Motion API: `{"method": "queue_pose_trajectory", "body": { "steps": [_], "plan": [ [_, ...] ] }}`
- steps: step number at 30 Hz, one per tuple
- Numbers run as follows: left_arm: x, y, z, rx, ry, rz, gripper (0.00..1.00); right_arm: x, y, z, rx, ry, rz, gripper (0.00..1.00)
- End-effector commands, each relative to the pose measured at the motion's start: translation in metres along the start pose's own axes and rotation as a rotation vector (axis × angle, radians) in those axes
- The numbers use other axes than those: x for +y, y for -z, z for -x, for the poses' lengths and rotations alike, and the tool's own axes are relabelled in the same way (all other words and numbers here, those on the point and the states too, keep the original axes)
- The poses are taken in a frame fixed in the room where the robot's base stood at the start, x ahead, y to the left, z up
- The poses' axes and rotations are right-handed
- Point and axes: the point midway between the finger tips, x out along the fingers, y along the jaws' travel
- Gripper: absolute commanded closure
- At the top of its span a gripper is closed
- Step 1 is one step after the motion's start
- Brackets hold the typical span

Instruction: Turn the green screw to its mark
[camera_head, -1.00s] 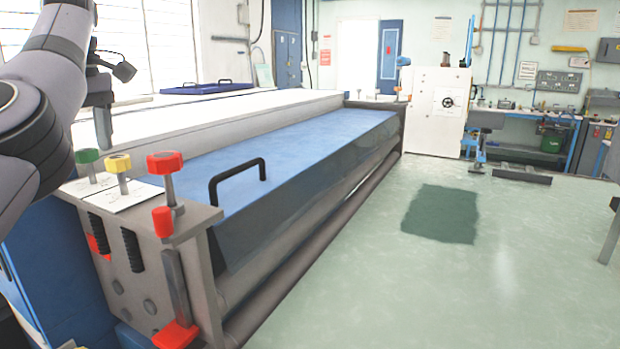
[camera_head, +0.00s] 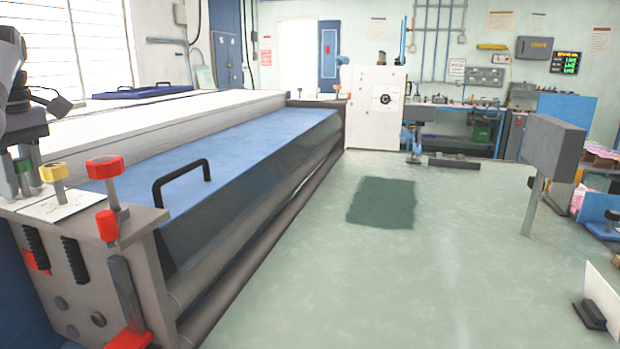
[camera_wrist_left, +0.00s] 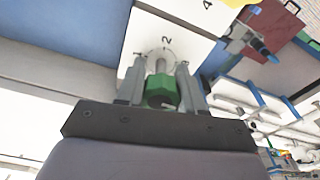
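The green screw (camera_head: 22,166) stands at the near left end of the long machine. Beside it are a yellow screw (camera_head: 53,173) and a red screw (camera_head: 105,169). My left gripper (camera_head: 20,170) is at the green screw, its fingers pointing down around the head. In the left wrist view the green head (camera_wrist_left: 161,90) sits between the two fingers (camera_wrist_left: 160,84), with almost no gap; I cannot tell whether they press on it. Beyond it is a white card (camera_wrist_left: 178,38) with a dial circle and a "2". The screw's pointer is not clear. My right gripper is not in view.
The long machine has a blue cover (camera_head: 245,145) with a black handle (camera_head: 181,182). Red-ended levers (camera_head: 128,300) hang at its near end. Green floor (camera_head: 300,285) to the right is open, with a grey post and panel (camera_head: 552,148) further right.

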Motion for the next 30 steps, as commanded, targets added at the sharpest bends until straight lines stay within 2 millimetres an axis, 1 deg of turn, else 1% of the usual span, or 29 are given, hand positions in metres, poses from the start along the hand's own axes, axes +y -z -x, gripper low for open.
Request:
{"method": "queue_pose_trajectory", "body": {
  "steps": [4, 9, 13, 16, 25, 26, 27, 28, 30],
  "plan": [
    [0.0001, 0.0006, 0.0007, 0.002, 0.002, 0.037, 0.97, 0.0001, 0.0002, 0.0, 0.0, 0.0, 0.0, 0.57],
    [-0.0003, 0.0009, 0.0008, 0.003, 0.021, 0.182, 0.97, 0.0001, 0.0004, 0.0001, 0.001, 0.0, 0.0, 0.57],
    [-0.0004, 0.001, 0.0012, 0.003, 0.028, 0.262, 0.97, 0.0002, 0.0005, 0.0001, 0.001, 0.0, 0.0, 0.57],
    [-0.0003, 0.0002, 0.0013, 0.002, 0.031, 0.288, 0.97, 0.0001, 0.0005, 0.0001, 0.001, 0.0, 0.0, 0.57],
    [-0.0003, 0.0001, 0.0016, 0.002, 0.031, 0.29, 0.97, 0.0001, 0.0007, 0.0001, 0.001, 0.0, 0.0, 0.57],
    [-0.0003, 0.0001, 0.0016, 0.002, 0.031, 0.29, 0.6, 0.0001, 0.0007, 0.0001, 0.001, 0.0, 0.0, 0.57],
    [-0.0003, 0.0001, 0.0016, 0.002, 0.031, 0.289, 0.47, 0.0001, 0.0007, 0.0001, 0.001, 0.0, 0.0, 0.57],
    [-0.0003, 0.0001, 0.0016, 0.002, 0.031, 0.289, 0.38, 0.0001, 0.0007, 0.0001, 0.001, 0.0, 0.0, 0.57],
    [-0.0003, 0.0001, 0.0014, 0.002, 0.032, 0.289, 0.38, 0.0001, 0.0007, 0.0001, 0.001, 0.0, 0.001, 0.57]
  ]
}}
